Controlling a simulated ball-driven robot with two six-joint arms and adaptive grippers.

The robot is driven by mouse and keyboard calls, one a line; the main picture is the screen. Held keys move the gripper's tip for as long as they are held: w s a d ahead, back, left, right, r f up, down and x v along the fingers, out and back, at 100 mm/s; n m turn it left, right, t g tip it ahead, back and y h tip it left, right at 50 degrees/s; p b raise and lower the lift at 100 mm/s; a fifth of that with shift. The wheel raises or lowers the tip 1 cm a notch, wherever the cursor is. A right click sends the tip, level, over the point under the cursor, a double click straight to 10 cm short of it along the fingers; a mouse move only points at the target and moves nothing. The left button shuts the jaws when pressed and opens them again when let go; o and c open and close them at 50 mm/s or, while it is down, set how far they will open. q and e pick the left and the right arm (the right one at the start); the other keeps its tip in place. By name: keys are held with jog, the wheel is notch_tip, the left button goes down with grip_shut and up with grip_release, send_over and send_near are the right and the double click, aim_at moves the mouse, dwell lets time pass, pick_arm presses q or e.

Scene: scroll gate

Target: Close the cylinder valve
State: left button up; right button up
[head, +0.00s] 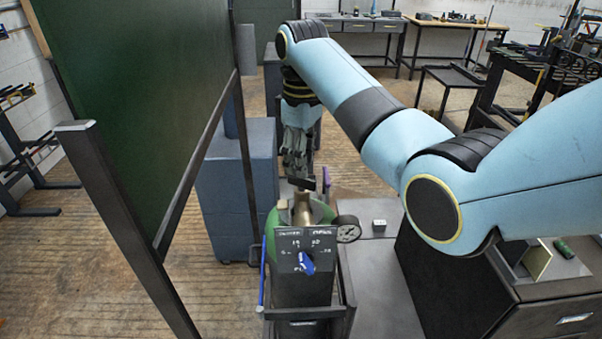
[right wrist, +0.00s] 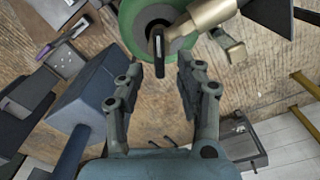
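The cylinder (head: 272,222) is green and stands upright in a dark cart, with a brass valve (head: 302,210) on top. A dark flat handle (head: 301,184) shows above the brass. My right gripper (head: 297,165) points down just over and behind the valve. In the right wrist view my right gripper (right wrist: 161,70) is open. The dark handle (right wrist: 159,46) is seen end-on just beyond the gap between its fingertips, with nothing gripped. The brass valve (right wrist: 208,14) and green cylinder (right wrist: 131,20) show behind it. I cannot tell whether the fingers touch the handle. My left gripper is not in view.
A black marked panel (head: 318,247) with a blue pointer (head: 306,263) fronts the cart. A round gauge (head: 348,229) sits right of the valve. A green screen (head: 140,80) on dark posts and a blue cabinet (head: 222,185) stand left. A bench (head: 552,292) stands right.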

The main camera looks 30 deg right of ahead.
aim_at(302, 182)
notch_tip(302, 182, down, 3)
jog(key=shift+w, duration=0.1)
jog(key=shift+f, duration=0.7)
jog(key=shift+c, duration=0.6)
jog(key=c, duration=0.5)
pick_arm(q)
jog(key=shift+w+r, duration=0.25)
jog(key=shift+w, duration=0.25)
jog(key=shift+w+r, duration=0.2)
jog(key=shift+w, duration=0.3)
pick_arm(e)
grip_shut()
